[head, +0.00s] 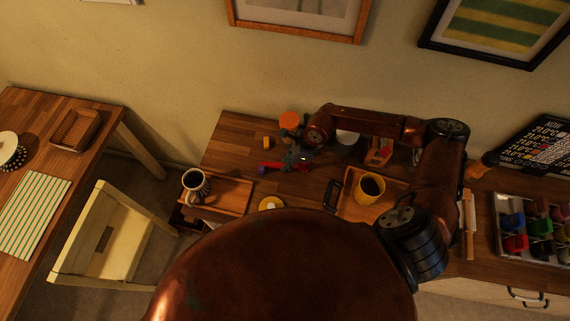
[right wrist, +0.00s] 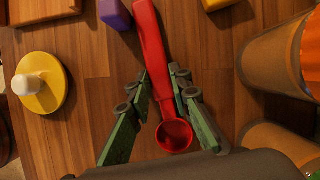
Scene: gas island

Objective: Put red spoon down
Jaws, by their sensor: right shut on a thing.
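The red spoon (right wrist: 155,65) lies between the fingers of my right gripper (right wrist: 162,95) in the right wrist view. Its bowl points toward the wrist and its handle points away over the wooden top. My right gripper is shut on the spoon. In the head view my right gripper (head: 297,156) is over the back of the wooden counter, with part of the red spoon (head: 268,166) showing to its left. I cannot tell whether the spoon touches the counter. My left gripper is not in view.
A purple block (right wrist: 115,14) is close to the spoon's handle. A yellow disc with a white knob (right wrist: 40,84) lies to the left. Two cylindrical containers (right wrist: 272,62) stand at right. A tray (head: 233,194) with a striped mug (head: 195,184) and a yellow mug (head: 370,188) are nearer.

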